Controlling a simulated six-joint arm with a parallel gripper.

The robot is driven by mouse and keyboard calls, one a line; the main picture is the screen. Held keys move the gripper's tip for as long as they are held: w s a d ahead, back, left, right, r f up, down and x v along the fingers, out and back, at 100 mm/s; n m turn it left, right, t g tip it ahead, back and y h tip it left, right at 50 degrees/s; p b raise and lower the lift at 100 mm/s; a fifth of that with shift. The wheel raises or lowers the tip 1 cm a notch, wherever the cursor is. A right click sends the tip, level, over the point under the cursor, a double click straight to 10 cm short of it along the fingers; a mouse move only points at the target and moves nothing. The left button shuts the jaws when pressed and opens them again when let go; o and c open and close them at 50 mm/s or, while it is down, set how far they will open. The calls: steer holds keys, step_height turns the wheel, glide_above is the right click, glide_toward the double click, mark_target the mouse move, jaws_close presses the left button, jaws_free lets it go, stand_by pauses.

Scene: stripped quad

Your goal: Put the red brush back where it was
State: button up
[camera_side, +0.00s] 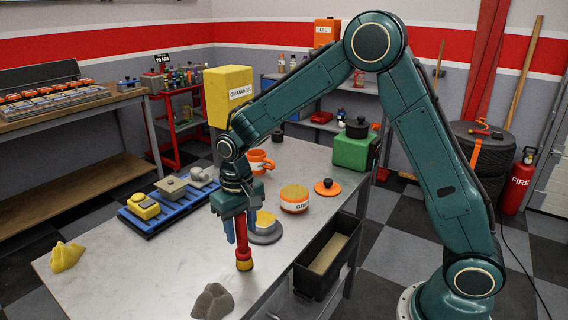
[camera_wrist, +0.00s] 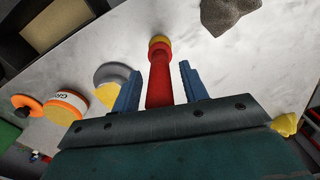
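The red brush (camera_side: 242,247) stands roughly upright at the front part of the grey table, its yellow-banded end down near the tabletop. In the wrist view the red brush (camera_wrist: 159,80) lies between the two blue fingers, with a narrow gap on each side. My gripper (camera_side: 236,238) points down around the brush's upper part and is open; it also shows in the wrist view (camera_wrist: 161,72). The brush's upper end is hidden by the gripper. I cannot tell whether its lower end touches the table.
A grey disc with a yellow top (camera_side: 264,233) is close behind the brush. A grey lump (camera_side: 212,303) lies in front, a yellow lump (camera_side: 66,257) far left. A blue rack (camera_side: 150,224) holds several items. A black bin (camera_side: 312,283) is at right. The table's left front is clear.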

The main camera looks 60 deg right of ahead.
steer(key=shift+r, duration=0.2)
step_height(320, 180, up, 11)
steer(key=shift+r, duration=0.45)
stand_by(0.4)
stand_by(0.5)
steer(key=shift+s+r, duration=0.15)
steer(key=s+d+r+n+t, duration=0.1)
steer(key=s+d+r, duration=0.15)
steer(key=s, duration=0.35)
steer(key=s+d+r+t, duration=0.1)
steer(key=s+r+t, duration=0.1)
steer(key=s+r, duration=0.35)
steer(key=s+d+f+t, duration=0.1)
steer(key=s, duration=0.6)
steer(key=s+d+f+n+t, duration=0.1)
steer(key=s+f, duration=0.1)
steer(key=s, duration=0.5)
steer(key=shift+s+f+t, duration=0.2)
steer(key=shift+f+t, duration=0.05)
steer(key=shift+t, duration=0.05)
